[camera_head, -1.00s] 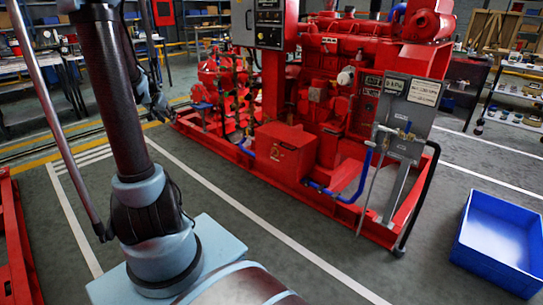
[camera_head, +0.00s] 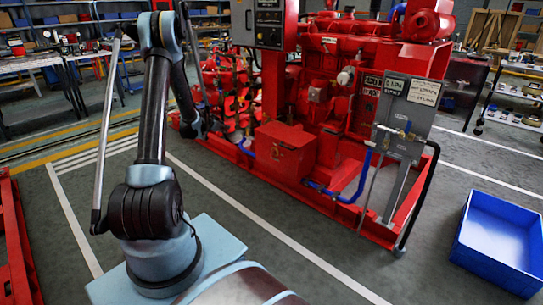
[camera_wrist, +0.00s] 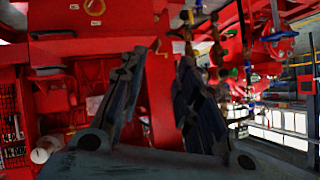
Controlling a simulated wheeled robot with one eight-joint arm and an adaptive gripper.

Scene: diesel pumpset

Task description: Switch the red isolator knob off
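The red pumpset (camera_head: 335,95) carries a red box (camera_head: 285,150) low at its front, with a small yellowish mark on its face. In the wrist view a yellow ring (camera_wrist: 95,7) with a red centre sits on a red surface at the top edge. It may be the isolator knob, but it is too small to be sure, and its setting cannot be read. My gripper (camera_wrist: 160,60) is open, with its two dark fingers apart and nothing seen between them. The ring lies up and left of the fingertips. In the head view my gripper is small and dark at the pumpset's left end.
A grey control panel (camera_head: 257,24) stands above the pumpset. A grey gauge plate (camera_head: 405,115) with pipes is at its right end. A blue crate (camera_head: 497,240) lies on the floor at right. Another red frame (camera_head: 14,245) is at far left. The floor in front is clear.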

